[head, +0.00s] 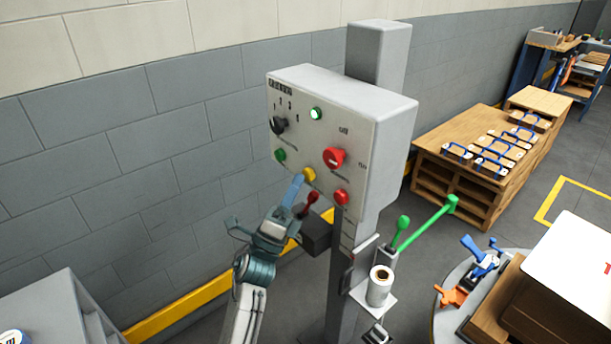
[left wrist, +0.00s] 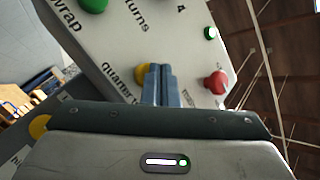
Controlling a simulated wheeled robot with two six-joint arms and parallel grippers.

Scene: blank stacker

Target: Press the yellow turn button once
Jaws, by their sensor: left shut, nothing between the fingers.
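The yellow turn button (head: 309,175) is on the lower front of the grey control box (head: 390,120). My left gripper (head: 299,180) is shut and empty, with its blue fingertips right at the button. In the left wrist view, the yellow button (left wrist: 141,74) shows beside and partly behind the shut fingers (left wrist: 158,82), near the printed words "quarter t...". I cannot tell whether the fingertips touch the button. My right gripper is not in view.
Close by on the panel are a green button (head: 279,155), a red knob (head: 335,157), a red button (head: 341,197) and a black dial (head: 278,125). A red-knobbed lever (head: 311,199) stands just right of my gripper. A green lamp (head: 316,114) is lit.

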